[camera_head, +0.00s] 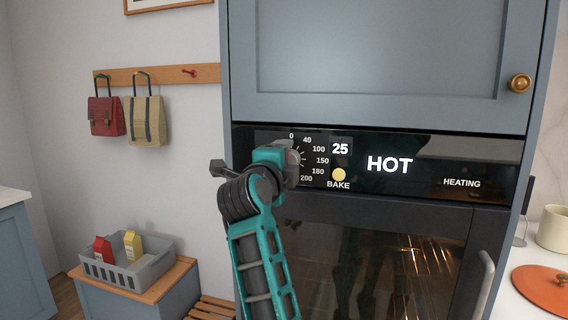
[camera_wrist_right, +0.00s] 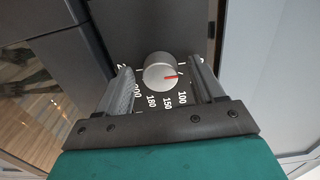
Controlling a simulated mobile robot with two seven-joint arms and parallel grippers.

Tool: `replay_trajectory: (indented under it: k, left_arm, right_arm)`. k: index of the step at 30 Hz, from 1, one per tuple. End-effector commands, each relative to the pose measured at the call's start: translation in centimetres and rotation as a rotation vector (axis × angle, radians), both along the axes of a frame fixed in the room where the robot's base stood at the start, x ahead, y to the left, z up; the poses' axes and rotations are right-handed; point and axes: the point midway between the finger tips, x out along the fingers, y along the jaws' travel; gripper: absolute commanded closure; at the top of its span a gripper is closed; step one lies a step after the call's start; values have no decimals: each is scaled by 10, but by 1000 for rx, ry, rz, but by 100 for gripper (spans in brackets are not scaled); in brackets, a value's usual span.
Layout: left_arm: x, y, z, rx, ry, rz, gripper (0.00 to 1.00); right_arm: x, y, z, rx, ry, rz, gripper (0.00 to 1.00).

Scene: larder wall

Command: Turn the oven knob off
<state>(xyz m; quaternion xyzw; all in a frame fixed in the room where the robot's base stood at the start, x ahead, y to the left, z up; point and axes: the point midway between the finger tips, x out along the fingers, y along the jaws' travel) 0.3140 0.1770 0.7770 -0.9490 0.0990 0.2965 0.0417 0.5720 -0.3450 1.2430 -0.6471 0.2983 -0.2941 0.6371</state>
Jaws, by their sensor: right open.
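The oven knob (camera_wrist_right: 160,72) is a round silver-grey dial with a red pointer mark, on the dark oven panel. In the wrist view the pointer points right, near the side of the dial where 100 is printed. My right gripper (camera_wrist_right: 164,84) is open, with one finger on each side of the knob; I see gaps between fingers and knob. In the head view my right gripper (camera_head: 283,160) hides most of the knob. The oven panel (camera_head: 437,160) shows 25, HOT and HEATING, and the yellow BAKE light (camera_head: 338,175) is lit. My left gripper is not in view.
The oven door (camera_head: 372,255) with its handle (camera_head: 484,285) lies below the panel, and a blue cupboard (camera_head: 375,50) is above. To the left are a grey crate (camera_head: 150,275) with two cartons and hanging bags (camera_head: 106,116). An orange lid (camera_head: 545,285) lies on the right counter.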

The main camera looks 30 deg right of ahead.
Motion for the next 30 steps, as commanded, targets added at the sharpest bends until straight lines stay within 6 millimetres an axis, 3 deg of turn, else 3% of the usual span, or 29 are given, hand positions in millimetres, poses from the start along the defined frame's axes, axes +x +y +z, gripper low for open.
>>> replay_trajectory:
  k: [5,19,30]
  left_arm:
    - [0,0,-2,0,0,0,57]
    - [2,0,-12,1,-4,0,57]
    - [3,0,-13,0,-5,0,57]
  right_arm:
    - [-10,13,-1,2,-1,3,32]
    - [-71,85,-2,2,1,3,32]
    - [-84,98,0,-1,1,0,32]
